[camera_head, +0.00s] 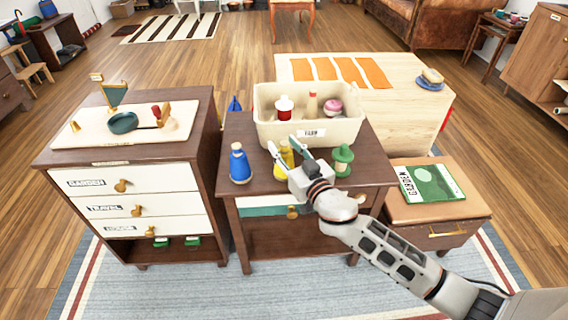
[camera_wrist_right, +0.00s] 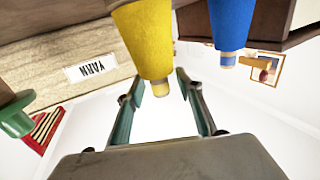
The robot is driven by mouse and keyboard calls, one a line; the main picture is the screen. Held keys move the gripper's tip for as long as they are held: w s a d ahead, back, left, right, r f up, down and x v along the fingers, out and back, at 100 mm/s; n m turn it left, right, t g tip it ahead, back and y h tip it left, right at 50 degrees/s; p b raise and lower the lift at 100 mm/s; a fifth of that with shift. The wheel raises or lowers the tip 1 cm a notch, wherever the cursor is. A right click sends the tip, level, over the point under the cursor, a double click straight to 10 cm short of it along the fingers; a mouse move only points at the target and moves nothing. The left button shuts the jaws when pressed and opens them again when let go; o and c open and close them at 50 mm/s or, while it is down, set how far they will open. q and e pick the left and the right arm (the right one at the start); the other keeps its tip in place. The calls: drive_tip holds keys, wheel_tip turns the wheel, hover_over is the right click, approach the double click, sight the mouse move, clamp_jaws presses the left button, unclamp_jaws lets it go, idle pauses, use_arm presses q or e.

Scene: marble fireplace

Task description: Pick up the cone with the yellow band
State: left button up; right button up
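The cone with the yellow band (camera_head: 285,156) stands on the dark wooden table, in front of the cream bin, and is partly hidden by my right gripper (camera_head: 282,144). In the right wrist view the yellow cone (camera_wrist_right: 147,38) shows upside down, with its narrow pale tip pointing between the two fingers. My right gripper (camera_wrist_right: 163,98) is open and empty, its fingers apart on either side of that tip. I cannot tell whether either finger touches it. My left gripper is not in view.
A blue cone (camera_head: 239,163) stands to the left and a green one (camera_head: 343,160) to the right. Behind is the cream bin (camera_head: 350,131) labelled YARN, holding several items. A drawer cabinet (camera_head: 190,150) is at left; a low cabinet with a green book (camera_head: 432,184) is at right.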

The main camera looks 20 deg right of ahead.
drive_tip(key=shift+w, duration=0.2)
clamp_jaws()
